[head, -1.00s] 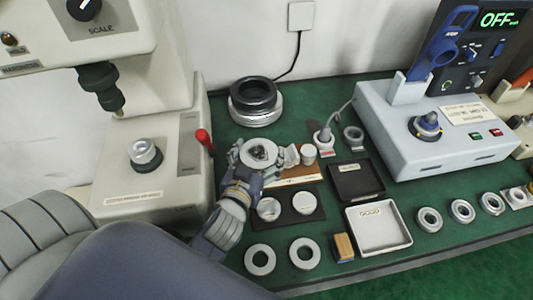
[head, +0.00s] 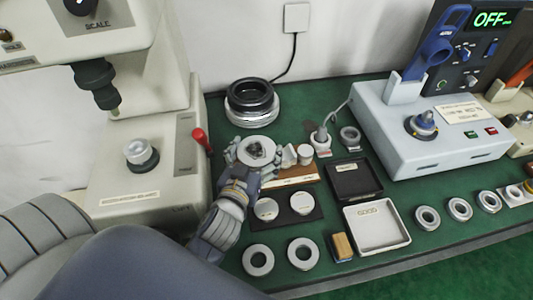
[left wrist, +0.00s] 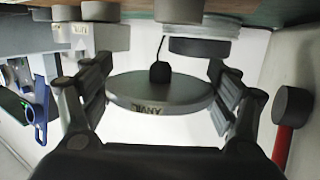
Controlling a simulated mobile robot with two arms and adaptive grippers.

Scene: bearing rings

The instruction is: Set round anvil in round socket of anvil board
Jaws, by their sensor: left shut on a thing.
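My left gripper (left wrist: 160,92) is shut on a round grey disc marked ANVIL, the round anvil (left wrist: 158,102), with a dark knob at its middle. In the head view my left gripper (head: 252,158) holds the anvil (head: 257,146) level, just left of a wooden strip with a label and small pale blocks (head: 290,180). A black board (head: 285,216) with two pale round faces lies in front of the gripper; I cannot tell for sure whether it is the anvil board, or which face is the round socket. My right gripper is not in view.
A press with a red lever (head: 201,140) stands left. A black and silver ring stack (head: 251,103) is behind the gripper. A black tray (head: 355,180), a white GOOD tray (head: 377,228) and several bearing rings (head: 302,253) lie right and front. A gauge box (head: 425,135) stands at right.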

